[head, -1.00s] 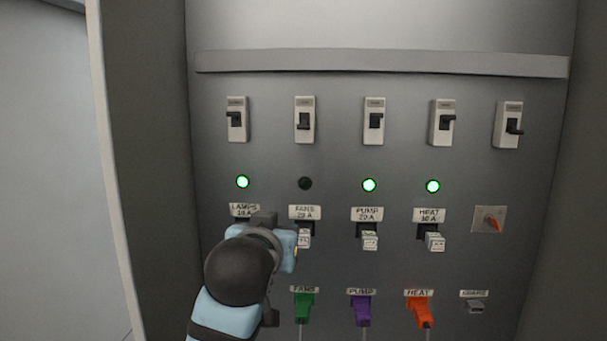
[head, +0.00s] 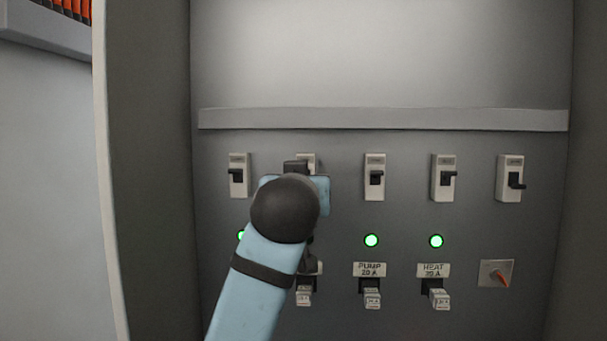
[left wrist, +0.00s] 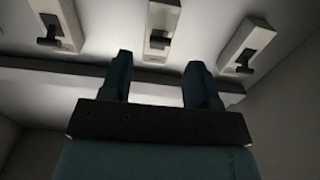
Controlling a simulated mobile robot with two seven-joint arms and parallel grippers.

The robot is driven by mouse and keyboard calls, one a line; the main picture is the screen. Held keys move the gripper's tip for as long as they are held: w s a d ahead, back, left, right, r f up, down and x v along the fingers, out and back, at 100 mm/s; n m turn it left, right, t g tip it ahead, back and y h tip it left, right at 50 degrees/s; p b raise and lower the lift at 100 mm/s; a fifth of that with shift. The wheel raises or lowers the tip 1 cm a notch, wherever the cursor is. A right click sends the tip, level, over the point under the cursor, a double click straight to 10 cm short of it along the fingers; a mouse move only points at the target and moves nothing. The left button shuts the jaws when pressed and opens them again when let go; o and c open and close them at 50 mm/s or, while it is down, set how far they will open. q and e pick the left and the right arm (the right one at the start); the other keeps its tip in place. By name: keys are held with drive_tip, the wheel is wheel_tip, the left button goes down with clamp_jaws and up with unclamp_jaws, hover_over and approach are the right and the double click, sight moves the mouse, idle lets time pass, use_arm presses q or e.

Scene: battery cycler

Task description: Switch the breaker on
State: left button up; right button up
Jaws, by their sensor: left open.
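A row of white breakers with black toggles runs across the panel. The second breaker from the left (head: 307,158) is mostly hidden behind my left gripper (head: 296,172) in the head view; only its top shows. The left wrist view shows my left gripper (left wrist: 160,80) open and empty, its two fingers apart. A breaker with a black toggle (left wrist: 160,30) lies beyond the gap between the fingers, with no contact visible. Other breakers appear to either side there. The lamp under the second breaker is hidden by my arm. My right gripper is not in view.
Neighbouring breakers stand close on the left (head: 238,190) and right (head: 374,190). Green lamps are lit below, including the pump lamp (head: 371,240) and heat lamp (head: 436,241). A long grey ledge (head: 380,119) runs above the row. A rotary switch (head: 496,273) sits lower right.

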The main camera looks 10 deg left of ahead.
use_arm(q)
drive_tip(key=w+p, duration=0.1)
drive_tip(key=w, duration=0.3)
drive_tip(key=shift+w, duration=0.25)
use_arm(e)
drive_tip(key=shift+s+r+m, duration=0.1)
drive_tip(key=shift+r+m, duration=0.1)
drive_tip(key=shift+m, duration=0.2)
use_arm(q)
drive_tip(key=shift+c, duration=0.2)
